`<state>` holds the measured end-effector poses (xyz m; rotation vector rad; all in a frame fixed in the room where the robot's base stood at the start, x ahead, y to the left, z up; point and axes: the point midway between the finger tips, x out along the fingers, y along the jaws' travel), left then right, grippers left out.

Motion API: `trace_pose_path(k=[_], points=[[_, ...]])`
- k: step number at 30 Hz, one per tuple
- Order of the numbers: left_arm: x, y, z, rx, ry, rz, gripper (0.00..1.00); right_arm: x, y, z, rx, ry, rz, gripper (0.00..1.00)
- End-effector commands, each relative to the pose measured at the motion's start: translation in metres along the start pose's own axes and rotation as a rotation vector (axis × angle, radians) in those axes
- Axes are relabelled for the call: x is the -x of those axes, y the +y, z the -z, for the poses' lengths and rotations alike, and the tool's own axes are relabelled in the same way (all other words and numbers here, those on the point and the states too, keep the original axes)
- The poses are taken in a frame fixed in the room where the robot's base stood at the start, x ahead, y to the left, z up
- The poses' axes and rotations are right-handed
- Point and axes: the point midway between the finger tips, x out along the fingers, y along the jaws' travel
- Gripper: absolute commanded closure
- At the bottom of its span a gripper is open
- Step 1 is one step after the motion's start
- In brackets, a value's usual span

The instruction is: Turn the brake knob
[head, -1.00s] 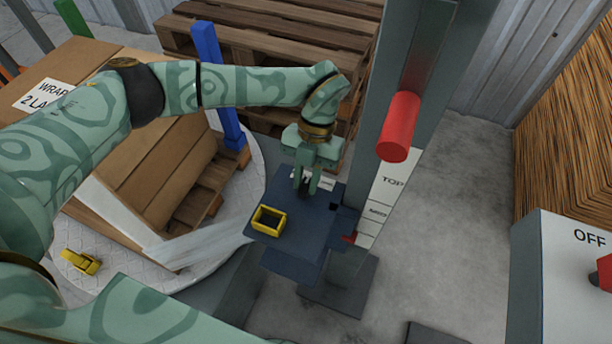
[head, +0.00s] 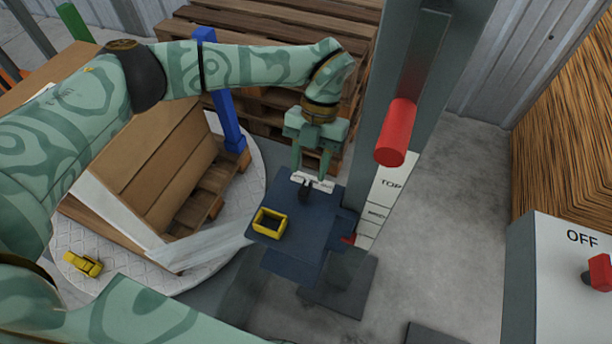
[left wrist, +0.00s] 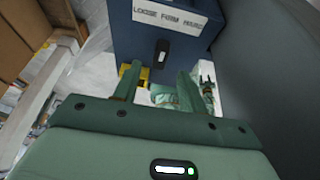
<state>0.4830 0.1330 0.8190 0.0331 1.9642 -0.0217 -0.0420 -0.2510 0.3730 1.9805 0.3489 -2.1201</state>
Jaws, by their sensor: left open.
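The brake knob (head: 304,192) is a small black knob on the blue carriage (head: 290,250) by the grey mast. A white label (head: 318,183) lies beside it. In the left wrist view the knob (left wrist: 162,52) stands roughly upright under the label (left wrist: 168,15), which reads LOOSE, FIRM, HARD, and lies near the middle word. My left gripper (head: 310,172) is open and empty, its fingers pointing down just above and behind the knob. In the left wrist view its two fingers (left wrist: 160,76) are spread, with the knob beyond them. My right gripper is not seen.
A yellow-rimmed square (head: 268,223) sits on the carriage near the knob. A red handle (head: 397,132) sticks out from the mast (head: 375,110) just right of my gripper. A boxed pallet load stands left on a round plate. A grey OFF box (head: 560,270) stands at right.

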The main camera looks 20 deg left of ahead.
Motion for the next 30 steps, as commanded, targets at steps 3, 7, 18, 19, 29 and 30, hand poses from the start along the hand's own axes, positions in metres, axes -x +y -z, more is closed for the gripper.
trace_pose_path(k=[3,7,18,19,29,30], points=[[0.04,0.0,0.001,0.001,-0.009,-0.001,0.58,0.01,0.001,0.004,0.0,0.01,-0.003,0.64],[0.073,0.0,0.001,0.002,-0.007,-0.001,0.58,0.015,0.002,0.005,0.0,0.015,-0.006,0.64],[0.116,0.0,0.0,-0.002,0.0,-0.001,0.58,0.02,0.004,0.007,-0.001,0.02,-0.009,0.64],[0.117,0.0,0.0,-0.002,0.0,-0.001,0.58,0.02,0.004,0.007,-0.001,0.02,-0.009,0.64],[0.117,0.0,0.0,-0.001,0.0,0.0,0.58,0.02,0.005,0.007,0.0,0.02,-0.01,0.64],[0.117,0.0,0.0,-0.001,0.0,0.0,0.58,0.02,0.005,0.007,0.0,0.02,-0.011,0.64]])
